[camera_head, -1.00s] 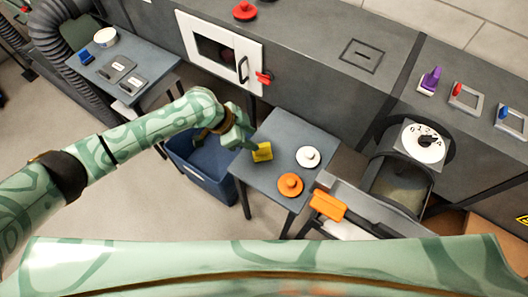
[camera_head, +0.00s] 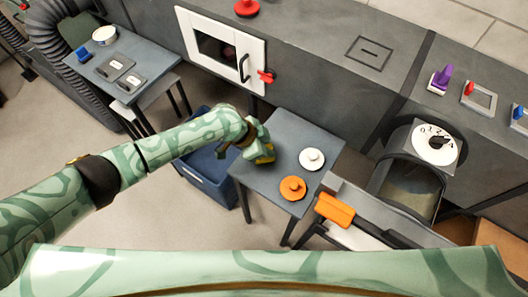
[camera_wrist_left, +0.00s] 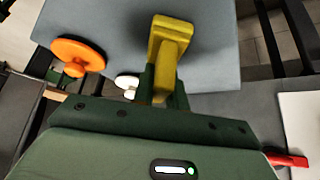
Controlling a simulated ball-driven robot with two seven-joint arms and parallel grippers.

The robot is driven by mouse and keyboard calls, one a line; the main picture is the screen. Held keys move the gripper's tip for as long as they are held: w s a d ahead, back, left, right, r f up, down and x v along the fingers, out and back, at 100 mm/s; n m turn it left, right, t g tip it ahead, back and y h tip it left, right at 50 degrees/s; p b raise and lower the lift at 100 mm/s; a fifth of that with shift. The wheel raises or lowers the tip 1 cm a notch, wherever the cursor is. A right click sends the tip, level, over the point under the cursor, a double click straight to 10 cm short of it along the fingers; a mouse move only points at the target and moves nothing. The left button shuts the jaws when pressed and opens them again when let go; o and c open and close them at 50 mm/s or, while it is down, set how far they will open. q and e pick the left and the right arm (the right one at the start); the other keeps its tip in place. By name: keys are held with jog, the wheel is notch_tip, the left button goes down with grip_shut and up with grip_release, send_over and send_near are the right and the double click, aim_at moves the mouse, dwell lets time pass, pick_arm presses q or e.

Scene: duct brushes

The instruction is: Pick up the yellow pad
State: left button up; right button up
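The yellow pad (camera_head: 266,155) is at the left part of the small grey table (camera_head: 250,185), partly hidden by my left gripper (camera_head: 262,145) in the head view. In the left wrist view the yellow pad (camera_wrist_left: 172,38) has a wider block at the far end and a narrower part running down between the dark green fingers of my left gripper (camera_wrist_left: 163,85). The fingers are around this narrow part; whether they press on it I cannot tell. I cannot tell whether the pad rests on the table. My right gripper is not in view.
A white knobbed disc (camera_head: 312,159) and an orange knobbed disc (camera_head: 292,188) stand on the same table, right of the pad. A blue bin (camera_head: 205,180) is on the floor left of the table. A grey bench with a white-framed door (camera_head: 250,50) stands behind.

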pick_arm(q)
grip_shut()
